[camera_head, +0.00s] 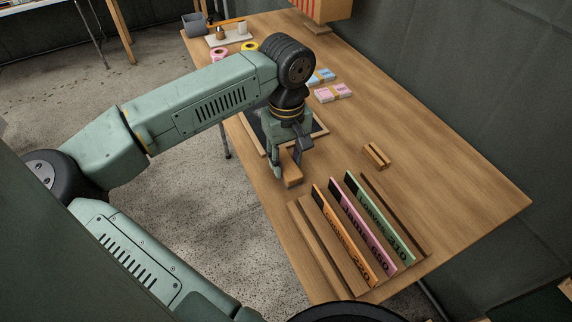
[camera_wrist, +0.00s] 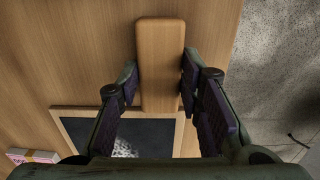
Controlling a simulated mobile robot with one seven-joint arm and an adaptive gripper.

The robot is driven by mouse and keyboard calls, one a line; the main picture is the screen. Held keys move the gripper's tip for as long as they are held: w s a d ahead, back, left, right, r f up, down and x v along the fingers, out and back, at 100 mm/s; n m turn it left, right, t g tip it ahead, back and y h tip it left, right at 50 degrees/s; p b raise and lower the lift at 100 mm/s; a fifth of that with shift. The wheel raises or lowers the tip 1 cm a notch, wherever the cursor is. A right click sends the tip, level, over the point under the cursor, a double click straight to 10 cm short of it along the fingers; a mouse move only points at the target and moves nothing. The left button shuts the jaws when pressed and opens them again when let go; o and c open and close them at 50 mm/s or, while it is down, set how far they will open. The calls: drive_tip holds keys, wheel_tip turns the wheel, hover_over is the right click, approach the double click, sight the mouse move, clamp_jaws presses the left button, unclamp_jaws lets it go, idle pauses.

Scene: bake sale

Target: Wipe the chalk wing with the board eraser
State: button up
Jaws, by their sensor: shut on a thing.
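My gripper (camera_head: 285,162) is shut on a wooden block, which I take to be the board eraser (camera_head: 291,174). In the wrist view the eraser (camera_wrist: 160,50) is long and light brown, between the two fingers; its underside is hidden. The framed chalkboard (camera_head: 318,124) lies on the table behind my gripper, largely covered by my arm in the head view. In the wrist view the dark chalkboard (camera_wrist: 165,137) shows below the eraser, with a white chalk patch (camera_wrist: 125,148) on it, partly hidden by my gripper. The eraser is beside the board's frame, not over the patch.
A wooden rack (camera_head: 305,243) with orange, pink and green price signs stands at the near end. A small slotted wooden block (camera_head: 376,155) lies to the right. Pink (camera_head: 333,92) and blue cards, tape rolls (camera_head: 219,54) and a tray (camera_head: 229,37) are farther back.

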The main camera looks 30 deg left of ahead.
sight(287, 163)
drive_tip(key=shift+r+p, duration=1.1)
drive_tip(key=shift+r, duration=1.4)
drive_tip(key=shift+f, duration=0.15)
